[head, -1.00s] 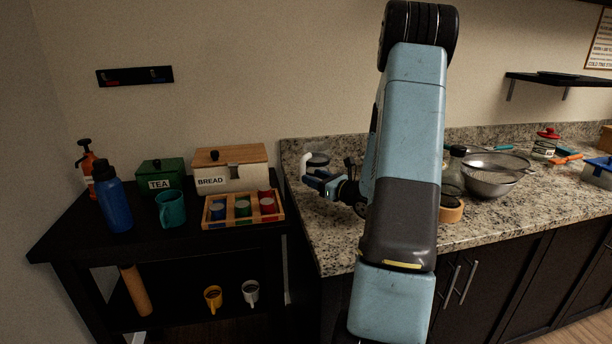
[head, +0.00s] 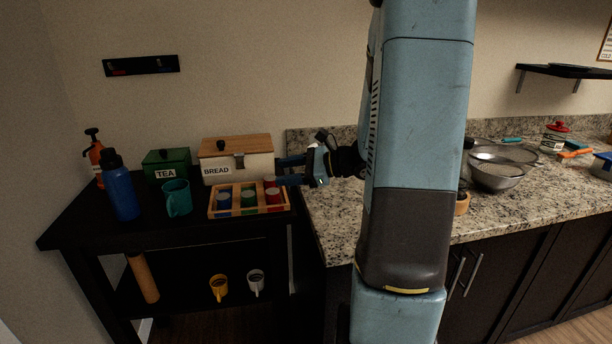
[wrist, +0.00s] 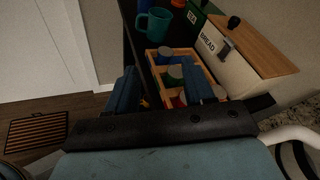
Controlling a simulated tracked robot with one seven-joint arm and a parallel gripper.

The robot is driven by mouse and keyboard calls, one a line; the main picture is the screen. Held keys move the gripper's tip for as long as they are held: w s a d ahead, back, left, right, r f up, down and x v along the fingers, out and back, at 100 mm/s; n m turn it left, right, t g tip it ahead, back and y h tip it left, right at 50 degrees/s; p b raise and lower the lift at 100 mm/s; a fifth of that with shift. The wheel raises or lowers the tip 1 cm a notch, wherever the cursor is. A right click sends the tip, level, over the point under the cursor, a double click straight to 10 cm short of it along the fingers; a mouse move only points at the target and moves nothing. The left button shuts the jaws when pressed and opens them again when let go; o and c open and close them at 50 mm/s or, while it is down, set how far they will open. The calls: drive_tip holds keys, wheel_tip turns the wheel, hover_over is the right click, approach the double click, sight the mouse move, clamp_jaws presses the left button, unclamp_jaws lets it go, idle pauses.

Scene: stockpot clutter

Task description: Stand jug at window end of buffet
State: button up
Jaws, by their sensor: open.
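My gripper (head: 284,171) is open and empty, pointing left at the right end of the black buffet (head: 75,222), close to the wooden tray. In the wrist view its two blue fingers (wrist: 160,92) stand apart with the tray beyond and between them. A teal handled vessel (head: 177,198), like a mug or small jug, stands upright on the buffet, left of the tray and apart from my gripper; the wrist view shows it too (wrist: 154,23). A white curved piece (wrist: 294,133), like a handle, shows at lower right of the wrist view. I cannot tell which is the jug.
The wooden tray (head: 212,213) holds several cans. Behind stand a BREAD box (head: 238,166) and green TEA box (head: 168,163); a blue bottle (head: 121,190) and orange pump bottle (head: 96,158) are left. The granite counter (head: 335,225) is right, with a sieve and bowl (head: 497,176).

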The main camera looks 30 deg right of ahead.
drive_tip(key=s+a+r+n+g+h, duration=0.4)
drive_tip(key=s+a+n+g, duration=0.3)
drive_tip(key=s+a+n, duration=0.4)
drive_tip(key=s+d+r+n+t+h, duration=0.1)
drive_tip(key=s+d+r+n+h, duration=0.1)
drive_tip(key=s+r+n+h, duration=0.1)
drive_tip(key=s+d+r+n+t+h, duration=0.2)
drive_tip(key=s+r+n+h, duration=0.1)
drive_tip(key=s+n, duration=0.4)
drive_tip(key=shift+s+d+r+h, duration=0.3)
drive_tip(key=shift+s+h, duration=0.1)
drive_tip(key=shift+h, duration=0.5)
drive_tip(key=shift+c, duration=0.9)
